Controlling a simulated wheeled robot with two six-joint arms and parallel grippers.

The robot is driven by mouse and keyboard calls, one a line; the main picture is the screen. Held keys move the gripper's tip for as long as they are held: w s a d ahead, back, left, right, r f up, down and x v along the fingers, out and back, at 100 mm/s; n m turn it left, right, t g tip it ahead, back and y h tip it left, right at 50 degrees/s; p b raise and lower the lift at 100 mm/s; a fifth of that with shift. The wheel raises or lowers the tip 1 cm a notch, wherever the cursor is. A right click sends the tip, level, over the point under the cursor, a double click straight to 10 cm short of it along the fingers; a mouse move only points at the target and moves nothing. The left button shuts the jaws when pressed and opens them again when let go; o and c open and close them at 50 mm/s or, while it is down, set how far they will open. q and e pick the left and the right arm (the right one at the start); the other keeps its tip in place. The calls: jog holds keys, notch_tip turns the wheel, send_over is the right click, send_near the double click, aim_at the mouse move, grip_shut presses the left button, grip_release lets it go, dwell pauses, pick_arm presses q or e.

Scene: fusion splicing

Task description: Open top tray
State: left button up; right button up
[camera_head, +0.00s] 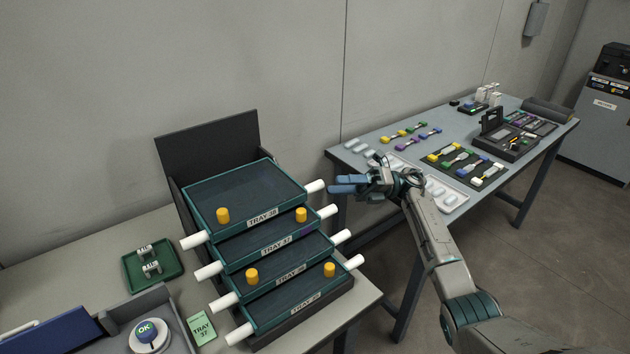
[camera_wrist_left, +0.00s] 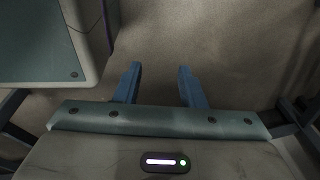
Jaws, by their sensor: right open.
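The tray stack (camera_head: 270,260) stands at the left of centre, with several dark trays with green rims stepped one above another. The top tray (camera_head: 240,190) is labelled TRAY 38 and lies flat on the stack.
A dark upright panel (camera_head: 215,140) stands behind the stack. A small green tray (camera_head: 152,266) and a green TRAY 37 card (camera_head: 201,328) lie left of it. A grey-blue table (camera_head: 540,145) with splicing tools and coloured parts is at right.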

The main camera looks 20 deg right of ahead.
aim_at(323, 185)
jog(key=p+x, duration=0.2)
jog(key=x, duration=0.3)
jog(key=shift+a+r, duration=0.2)
jog(key=shift+a, duration=0.1)
pick_arm(q)
jog(key=s+f, duration=0.3)
jog(key=s, duration=0.4)
jog(key=shift+a+f, duration=0.3)
jog(key=shift+f, duration=0.1)
pick_arm(e)
jog(key=shift+a, duration=0.6)
grip_shut()
